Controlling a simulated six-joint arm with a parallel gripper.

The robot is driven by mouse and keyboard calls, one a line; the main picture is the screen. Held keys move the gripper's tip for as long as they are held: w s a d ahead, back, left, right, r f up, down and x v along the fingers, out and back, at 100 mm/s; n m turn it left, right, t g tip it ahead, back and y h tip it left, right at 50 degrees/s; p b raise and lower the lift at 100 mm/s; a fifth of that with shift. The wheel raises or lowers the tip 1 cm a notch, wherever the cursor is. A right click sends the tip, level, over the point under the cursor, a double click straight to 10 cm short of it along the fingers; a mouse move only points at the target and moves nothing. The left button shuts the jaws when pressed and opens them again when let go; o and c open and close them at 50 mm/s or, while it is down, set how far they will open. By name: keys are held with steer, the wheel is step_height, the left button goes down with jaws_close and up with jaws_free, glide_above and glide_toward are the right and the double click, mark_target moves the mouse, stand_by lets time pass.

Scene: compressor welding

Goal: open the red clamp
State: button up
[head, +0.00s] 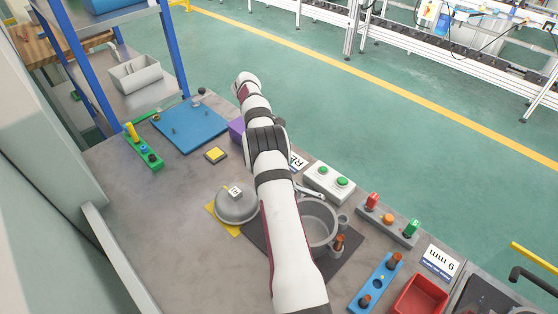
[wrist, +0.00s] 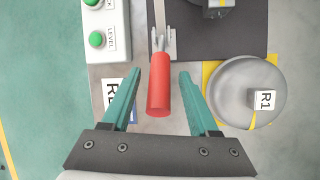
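The red clamp's handle (wrist: 158,85) shows in the wrist view as a red grip on a metal lever. Its metal base sits at the edge of a dark mat (wrist: 245,35). My gripper (wrist: 159,74) is open, with one teal finger on each side of the red grip. Gaps show between the grip and both fingers, and I cannot tell the height difference. In the head view my arm hides the red grip and my gripper.
A white box with green buttons (head: 329,182) stands close to the clamp. A grey dome labelled R1 (wrist: 240,92) lies on the other side, on a yellow plate. A metal pot (head: 318,222) sits on the dark mat. A blue holder (head: 376,284) and red tray (head: 419,295) stand at lower right.

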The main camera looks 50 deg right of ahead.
steer(key=shift+r, duration=0.1)
